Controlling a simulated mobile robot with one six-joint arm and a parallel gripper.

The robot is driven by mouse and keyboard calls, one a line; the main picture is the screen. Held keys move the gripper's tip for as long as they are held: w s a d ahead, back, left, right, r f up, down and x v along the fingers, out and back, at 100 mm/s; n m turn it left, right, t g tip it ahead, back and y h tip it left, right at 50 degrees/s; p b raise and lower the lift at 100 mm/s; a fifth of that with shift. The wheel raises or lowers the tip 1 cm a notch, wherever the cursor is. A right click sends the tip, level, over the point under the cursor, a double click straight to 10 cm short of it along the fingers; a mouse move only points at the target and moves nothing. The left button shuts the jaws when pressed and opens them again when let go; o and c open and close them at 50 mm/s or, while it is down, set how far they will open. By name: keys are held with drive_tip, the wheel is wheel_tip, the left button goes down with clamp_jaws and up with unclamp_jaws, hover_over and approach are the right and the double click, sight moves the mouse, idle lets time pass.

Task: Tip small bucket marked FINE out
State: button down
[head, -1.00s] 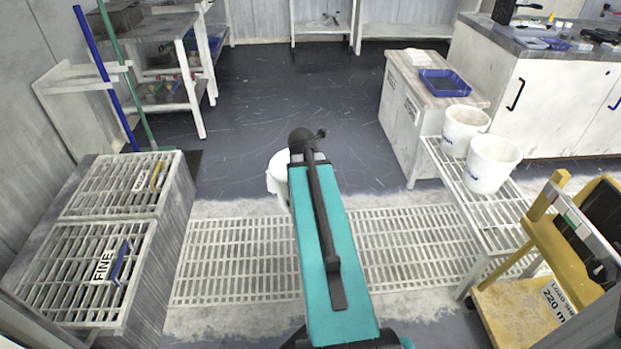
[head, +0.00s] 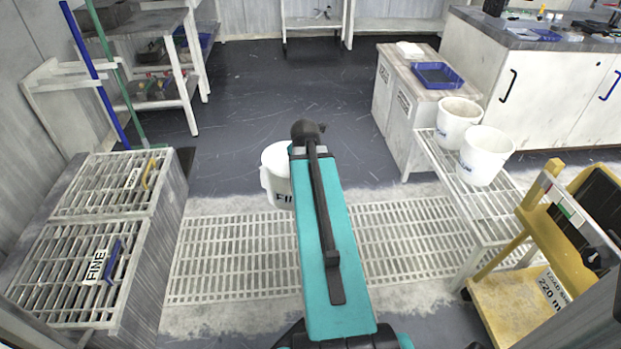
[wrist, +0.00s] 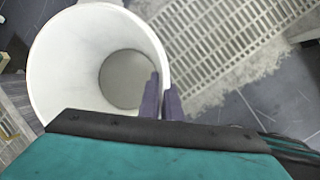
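The small white bucket (head: 272,180) is partly hidden behind my teal arm in the head view; the letters "FI" show on its side. In the wrist view the bucket (wrist: 75,60) is seen from above, roughly upright, with greyish contents at its bottom. My gripper (wrist: 163,88) has one dark finger inside the bucket's wall and one outside, pinching the rim. In the head view the fingers are hidden. A grated basin (head: 50,300) with a FINE sign (head: 96,267) and a blue handle stands at the left front.
A second grated basin (head: 75,207) with a yellow handle adjoins it behind. A floor grating (head: 230,270) lies below. Two white buckets (head: 457,122) (head: 486,157) stand on a slatted rack (head: 490,205) at right, near a yellow cart (head: 515,300). The dark floor behind is open.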

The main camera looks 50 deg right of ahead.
drive_tip(key=shift+w+a+f+m+t+y+b, duration=0.15)
drive_tip(key=shift+f+t+y+b, duration=0.3)
drive_tip(key=shift+t+y+b, duration=0.35)
drive_tip(key=shift+w+a+f+m+t+y+b, duration=0.2)
drive_tip(key=shift+f+t+y+b, duration=0.35)
drive_tip(key=shift+y, duration=0.3)
drive_tip(key=shift+w+a+f+m+t+y+b, duration=0.15)
drive_tip(key=shift+f+t+y+b, duration=0.2)
drive_tip(key=shift+t+y+b, duration=0.4)
wheel_tip(320, 180, down, 10)
drive_tip(key=m+t+y+b, duration=0.1)
drive_tip(key=t+y+b, duration=0.4)
drive_tip(key=b, duration=0.4)
drive_tip(key=shift+a+r+m+y, duration=0.15)
drive_tip(key=shift+m+y, duration=0.25)
drive_tip(key=shift+y, duration=0.2)
drive_tip(key=shift+t+b, duration=0.3)
drive_tip(key=shift+r, duration=0.15)
